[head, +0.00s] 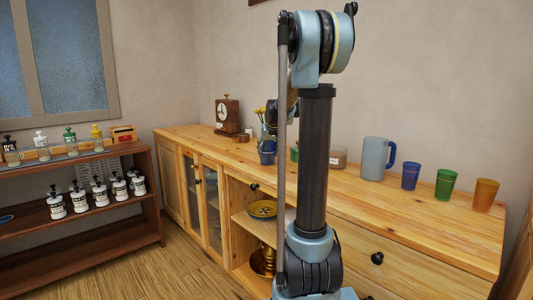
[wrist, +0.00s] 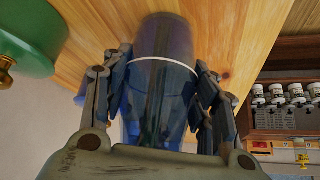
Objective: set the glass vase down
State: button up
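The glass vase (wrist: 163,85) is dark blue and see-through with a pale ring around it. In the wrist view it sits between the two fingers of my gripper (wrist: 160,78), which press against its sides. In the head view the blue vase (head: 266,156) shows just left of my arm, at the wooden counter (head: 430,215), with yellow flowers at its top. My arm hides part of it and most of my gripper there. I cannot tell whether its base touches the counter top.
A green object with a brass knob (wrist: 28,38) is close beside my gripper. A wooden clock (head: 227,115) stands behind left. A grey pitcher (head: 375,159) and blue (head: 410,176), green (head: 445,184) and orange (head: 485,194) cups stand right. Bare counter lies in front of them.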

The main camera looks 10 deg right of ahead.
jog(key=o, duration=0.5)
jog(key=shift+c, duration=0.2)
jog(key=shift+r, duration=0.1)
jog(key=v, duration=1.2)
jog(key=s+f+g, duration=0.1)
jog(key=s+f, duration=0.7)
jog(key=s, duration=0.5)
jog(key=s+a+f+g, duration=0.1)
jog(key=s+f+g, duration=0.1)
jog(key=s+f, duration=0.7)
jog(key=s+f+g, duration=0.1)
jog(key=s+f, duration=0.8)
jog(key=s, duration=1)
jog(key=shift+m+h, duration=0.3)
jog(key=shift+m, duration=0.1)
jog(key=shift+a+f, duration=0.1)
jog(key=shift+a, duration=0.05)
